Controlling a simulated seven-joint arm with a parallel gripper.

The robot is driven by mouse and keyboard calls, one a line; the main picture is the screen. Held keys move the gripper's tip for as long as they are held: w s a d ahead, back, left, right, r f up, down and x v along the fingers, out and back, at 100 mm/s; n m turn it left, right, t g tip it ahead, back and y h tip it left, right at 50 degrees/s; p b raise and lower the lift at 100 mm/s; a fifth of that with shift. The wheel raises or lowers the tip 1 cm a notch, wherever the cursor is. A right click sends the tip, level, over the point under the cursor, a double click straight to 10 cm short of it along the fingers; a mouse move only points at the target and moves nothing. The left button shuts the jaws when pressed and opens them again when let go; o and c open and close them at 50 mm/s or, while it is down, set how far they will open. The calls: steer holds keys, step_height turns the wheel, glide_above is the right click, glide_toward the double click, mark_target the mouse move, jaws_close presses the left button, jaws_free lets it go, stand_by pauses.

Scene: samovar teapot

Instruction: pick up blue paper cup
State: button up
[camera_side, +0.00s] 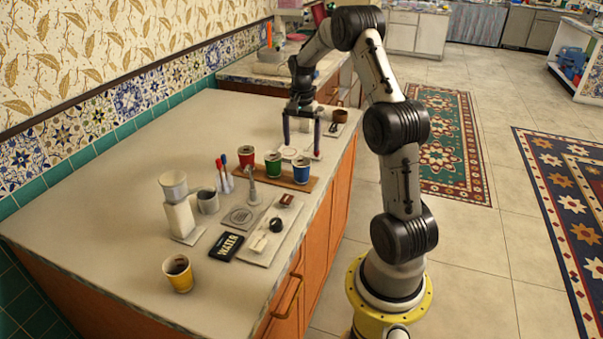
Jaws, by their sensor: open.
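The blue paper cup (301,168) stands upright at the right end of a wooden board, the nearest of its row to the counter's right edge. A green cup (273,164) and a red cup (246,156) stand to its left on the same board. My gripper (302,153) points down above and beyond the cups, with its two fingers apart and nothing seen between them. The gripper appears clear of the blue cup, but the exact gap is hard to judge.
A wooden board (234,170) carries the cups. Markers (222,180), a grey mug (208,201), a white grinder (179,214), a black box (226,247) and a yellow cup (178,274) stand nearer the camera. A brown cup (340,116) is behind. The counter's left side is clear.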

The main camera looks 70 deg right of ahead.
mark_target(301, 172)
step_height(301, 172, down, 6)
steer(key=shift+a+r, duration=0.1)
steer(key=f, duration=0.4)
steer(key=shift+s+a, duration=0.15)
steer(key=shift+a, duration=0.2)
steer(key=shift+f, duration=0.7)
steer(key=shift+c, duration=0.3)
steer(key=c, duration=0.8)
